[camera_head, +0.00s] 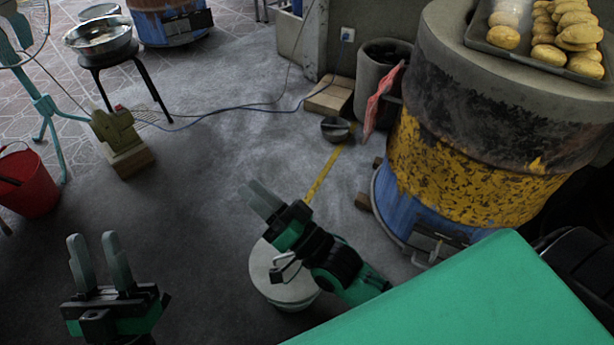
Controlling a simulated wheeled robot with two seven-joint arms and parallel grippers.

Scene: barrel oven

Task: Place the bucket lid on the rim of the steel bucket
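A pale grey round bucket-like vessel (262,272) stands on the floor at lower centre. Its top looks like a pale flat disc, but my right arm covers much of it, so I cannot tell a lid from the bucket's own opening. My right gripper (257,190) points up and left beyond this vessel, with nothing visible at its tips. Its two fingers appear close together at a slant, and their gap is unclear. My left gripper (96,240) is at lower left, fingers upward, open and empty, apart from the vessel.
A blue, yellow and black barrel oven (475,160) stands at right, with a tray of bread (483,38) on top. A green surface (480,300) fills the lower right. A red bucket (28,185) and a stool with a steel bowl (100,38) are at left.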

